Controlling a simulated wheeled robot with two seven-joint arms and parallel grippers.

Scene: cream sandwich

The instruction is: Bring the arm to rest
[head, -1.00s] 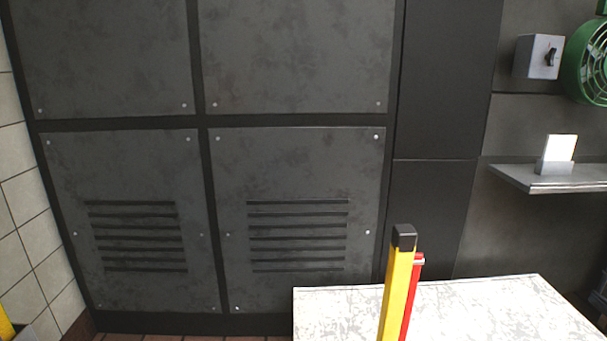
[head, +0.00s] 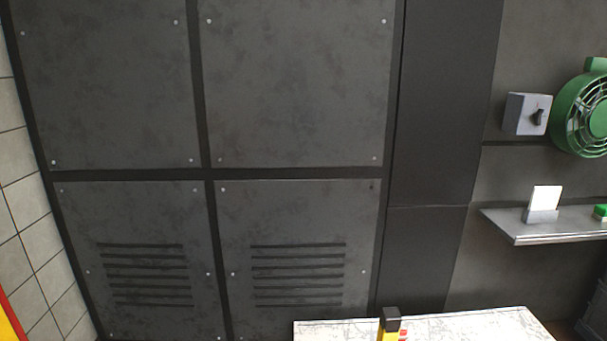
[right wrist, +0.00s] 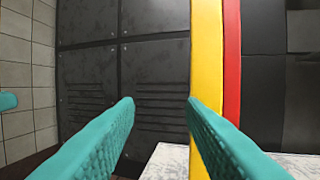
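My right gripper (right wrist: 160,104) shows in the right wrist view with its two teal fingers wide apart and nothing between them. A yellow post (right wrist: 206,60) with a red strip (right wrist: 231,60) along it stands upright beyond the right finger; I cannot tell the gap. A small teal piece (right wrist: 8,101) at the left edge of that view has the colour of my fingers and may be part of my left gripper, but its opening is hidden. Neither gripper shows in the head view.
A white speckled tabletop (head: 340,331) lies at the bottom, with the black-capped yellow post (head: 390,325) in front. Dark wall panels (head: 290,90) stand behind. At right are a metal shelf (head: 560,228), a switch box (head: 526,114) and a green fan (head: 590,110). A yellow-red piece (head: 8,325) shows lower left.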

